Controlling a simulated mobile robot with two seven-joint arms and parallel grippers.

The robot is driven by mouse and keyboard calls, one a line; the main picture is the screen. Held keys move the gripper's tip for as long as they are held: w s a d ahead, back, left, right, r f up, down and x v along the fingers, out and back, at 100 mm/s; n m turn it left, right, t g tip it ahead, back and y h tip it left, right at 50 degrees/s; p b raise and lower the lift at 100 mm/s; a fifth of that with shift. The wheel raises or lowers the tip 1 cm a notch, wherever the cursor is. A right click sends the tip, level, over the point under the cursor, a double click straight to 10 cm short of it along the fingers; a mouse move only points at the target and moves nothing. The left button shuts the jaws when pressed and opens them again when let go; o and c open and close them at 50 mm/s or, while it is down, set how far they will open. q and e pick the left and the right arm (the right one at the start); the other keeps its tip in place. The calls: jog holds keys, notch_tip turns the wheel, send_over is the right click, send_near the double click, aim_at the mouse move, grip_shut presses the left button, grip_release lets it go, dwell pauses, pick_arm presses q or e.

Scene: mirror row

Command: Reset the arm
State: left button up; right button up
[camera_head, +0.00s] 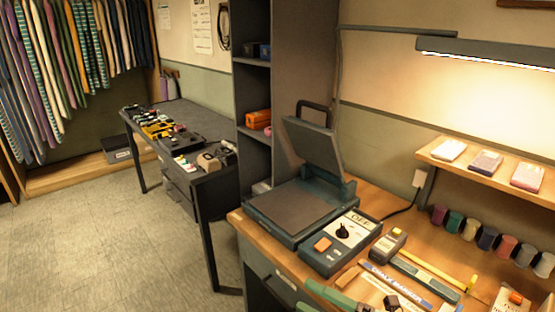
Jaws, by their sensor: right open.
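My right gripper (377,305) shows only in small part at the bottom edge, as dark tips low over the front of the wooden workbench (240,222). The tips stand apart with nothing seen between them, and most of it is cut off by the frame. A green-handled tool (333,294) lies just left of it, and a ruler-like strip marked as a chalk marker (398,284) lies just behind it. My left gripper is not in view.
A heat press (300,212) with its lid (312,146) raised stands on the workbench, beside a control box (340,244) with a dial at OFF. Thread spools (487,238) line the back under a shelf (498,178). A dark table (180,140) stands left; the floor (90,230) is clear.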

jog(key=s+d+f+m+h+p, duration=0.1)
jog(key=s+d+f+m+h, duration=0.3)
jog(key=s+f+m+h, duration=0.3)
jog(key=s+d+f+m+h, duration=0.5)
jog(key=s+f+m+h, duration=0.3)
jog(key=f+m, duration=0.8)
jog(key=s+m, duration=0.1)
jog(key=m, duration=0.3)
jog(key=shift+s+d+f+g+p, duration=0.25)
jog(key=shift+d+g+p, duration=0.05)
jog(key=shift+g+p, duration=0.1)
